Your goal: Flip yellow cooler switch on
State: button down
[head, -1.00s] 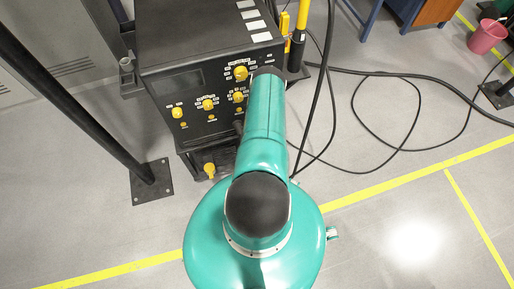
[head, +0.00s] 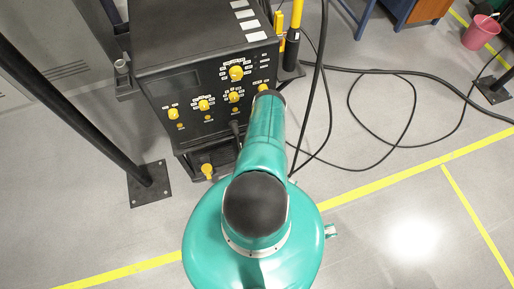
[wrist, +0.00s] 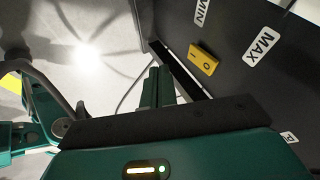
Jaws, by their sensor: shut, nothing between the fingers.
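A yellow rocker switch (wrist: 203,58) with dark marks on its face, one of them an O, sits on a dark panel in the wrist view. It lies between the MIN label (wrist: 201,12) and the MAX label (wrist: 262,47). My gripper (wrist: 157,75) is shut and empty, left of the switch and a little lower in the picture, apart from it in the image. The distance between them in depth cannot be told. In the head view my arm hides most of the gripper, and I cannot tell which yellow part there is this switch.
The black machine (head: 205,50) has several yellow knobs and a lower yellow knob (head: 207,170). A black post (head: 85,110) stands left. Black cables (head: 410,115) loop over the floor at right. A pink bucket (head: 480,32) stands far right. Floor at lower right is clear.

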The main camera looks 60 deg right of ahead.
jog(key=shift+w+d+f, duration=0.2)
jog(key=shift+w+d, duration=1.15)
jog(key=shift+w, duration=0.05)
jog(key=shift+w+d+f, duration=0.15)
jog(key=shift+w+d, duration=0.05)
jog(key=shift+r, duration=0.2)
